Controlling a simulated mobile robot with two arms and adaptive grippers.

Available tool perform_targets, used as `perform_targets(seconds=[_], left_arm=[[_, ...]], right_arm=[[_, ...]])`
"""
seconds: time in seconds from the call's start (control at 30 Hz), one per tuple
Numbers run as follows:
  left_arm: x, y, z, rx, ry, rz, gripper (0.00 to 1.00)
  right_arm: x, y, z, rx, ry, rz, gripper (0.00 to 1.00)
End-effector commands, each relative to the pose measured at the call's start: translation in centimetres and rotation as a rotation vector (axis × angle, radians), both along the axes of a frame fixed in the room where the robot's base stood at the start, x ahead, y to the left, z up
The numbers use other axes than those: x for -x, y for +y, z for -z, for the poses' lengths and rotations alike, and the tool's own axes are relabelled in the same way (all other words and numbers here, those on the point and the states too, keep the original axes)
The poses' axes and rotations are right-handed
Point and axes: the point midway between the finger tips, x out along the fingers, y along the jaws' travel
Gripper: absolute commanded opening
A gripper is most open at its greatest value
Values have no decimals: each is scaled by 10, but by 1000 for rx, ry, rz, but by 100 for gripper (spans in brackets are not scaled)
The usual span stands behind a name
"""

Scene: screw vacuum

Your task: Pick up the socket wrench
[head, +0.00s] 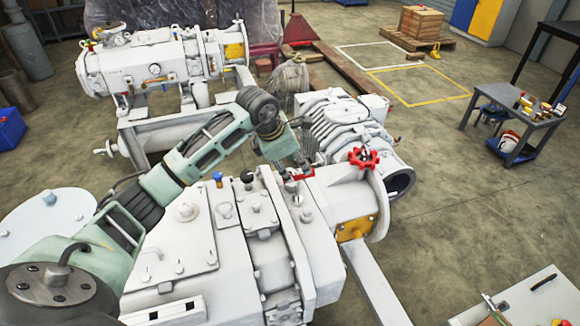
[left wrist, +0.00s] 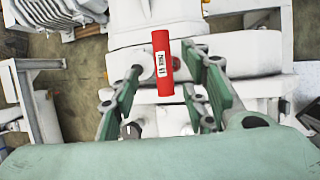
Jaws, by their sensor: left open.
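My left gripper (head: 298,165) is over the top of the white vacuum machine (head: 170,240), its fingers pointing down. In the left wrist view the left gripper (left wrist: 162,62) is open, with green fingers on either side of a red piece with a white label (left wrist: 163,68). The red piece (head: 302,175) also shows just below the fingers in the head view. The fingers look apart from it. I cannot tell whether it is part of the socket wrench; no wrench shape shows clearly. My right gripper is not in view.
A red handwheel (head: 364,158) stands right of the left gripper. Bolts and caps stick up from the machine top. A white table (head: 520,300) with small tools is at the lower right. A grey cart (head: 520,115) stands at the back right. The floor between is clear.

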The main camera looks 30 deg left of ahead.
Motion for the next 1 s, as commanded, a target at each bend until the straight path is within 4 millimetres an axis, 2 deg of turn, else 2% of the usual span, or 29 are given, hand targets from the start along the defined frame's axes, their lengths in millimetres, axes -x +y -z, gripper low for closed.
perform_targets(seconds=[0.2, 0.37, 0.5, 0.7, 1.0], left_arm=[[-4, -2, 10, 2, 2, 0, 42], [-10, -4, 26, 2, 4, 0, 42], [-12, -6, 45, 6, 6, 0, 42], [-22, -8, 69, 3, 1, 0, 42], [-24, -8, 75, 1, -1, 0, 42]], right_arm=[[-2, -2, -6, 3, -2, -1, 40], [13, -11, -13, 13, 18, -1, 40], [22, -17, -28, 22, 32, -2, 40], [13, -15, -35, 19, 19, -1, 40], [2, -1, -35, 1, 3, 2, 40]])
